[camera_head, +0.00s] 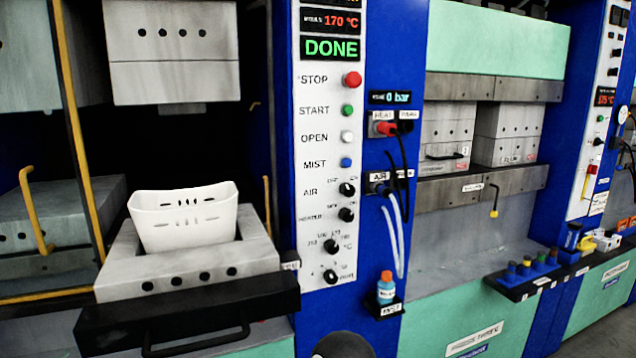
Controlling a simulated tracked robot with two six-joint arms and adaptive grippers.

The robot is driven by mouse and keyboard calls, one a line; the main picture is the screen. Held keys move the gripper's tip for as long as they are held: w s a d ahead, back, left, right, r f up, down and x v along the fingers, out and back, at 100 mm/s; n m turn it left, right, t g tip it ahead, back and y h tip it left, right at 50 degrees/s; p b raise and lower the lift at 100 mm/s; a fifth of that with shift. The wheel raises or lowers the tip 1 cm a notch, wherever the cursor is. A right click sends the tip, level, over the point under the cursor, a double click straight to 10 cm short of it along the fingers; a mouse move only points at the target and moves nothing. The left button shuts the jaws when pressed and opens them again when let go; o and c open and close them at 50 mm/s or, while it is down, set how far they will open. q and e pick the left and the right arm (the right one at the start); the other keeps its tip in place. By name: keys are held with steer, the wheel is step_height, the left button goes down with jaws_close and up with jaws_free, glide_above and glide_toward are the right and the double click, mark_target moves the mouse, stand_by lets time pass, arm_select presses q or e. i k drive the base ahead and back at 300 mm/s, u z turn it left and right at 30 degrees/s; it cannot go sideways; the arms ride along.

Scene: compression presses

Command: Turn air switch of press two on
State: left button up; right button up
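A white control panel (328,150) on a blue column stands at the picture's centre. Its black air switch (347,189) is a round knob right of the word AIR, below the blue MIST button (346,162). The small position marks are too blurred to tell which way the knob is set. I cannot read a press number on this panel. Its display (331,48) reads DONE in green, with 170 °C above. A gauge (390,97) right of the panel reads 0 bar. Neither of my grippers is in view.
The heater knob (346,214) sits just below the air switch. A white basket-like part (185,218) rests in the open mould at left. Hoses hang from the air connector (379,177). A blue bottle (386,290) stands on a small shelf. Another panel (603,110) is at far right.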

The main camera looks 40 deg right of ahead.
mark_target(347, 189)
steer(key=z, duration=0.2)
steer(key=i, duration=0.85)
steer(key=z, duration=0.6)
